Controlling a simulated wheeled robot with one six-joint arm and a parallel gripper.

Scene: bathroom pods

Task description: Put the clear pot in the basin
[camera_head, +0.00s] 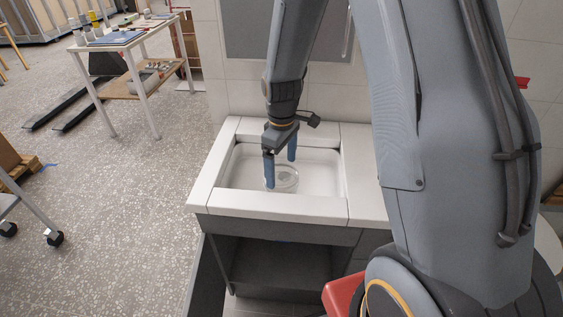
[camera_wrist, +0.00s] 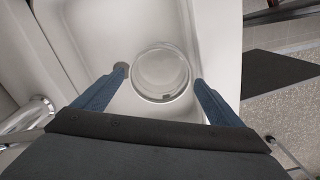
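The clear pot (camera_head: 288,181) is a round, see-through vessel inside the white basin (camera_head: 270,206), and it appears to rest on the basin floor. The wrist view shows the pot (camera_wrist: 161,73) from above, with its round rim whole. My gripper (camera_head: 280,173) reaches down into the basin with its blue fingers spread. In the wrist view my gripper (camera_wrist: 160,76) has one fingertip on each side of the pot, with narrow gaps visible. In the head view one finger partly hides the pot's left side.
The basin's raised white rim surrounds my fingers. A dark open cabinet (camera_head: 280,262) is below it, and a tiled wall (camera_head: 345,100) stands behind. A white table (camera_head: 125,42) with small items is at the upper left. Speckled floor (camera_head: 130,200) lies open to the left.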

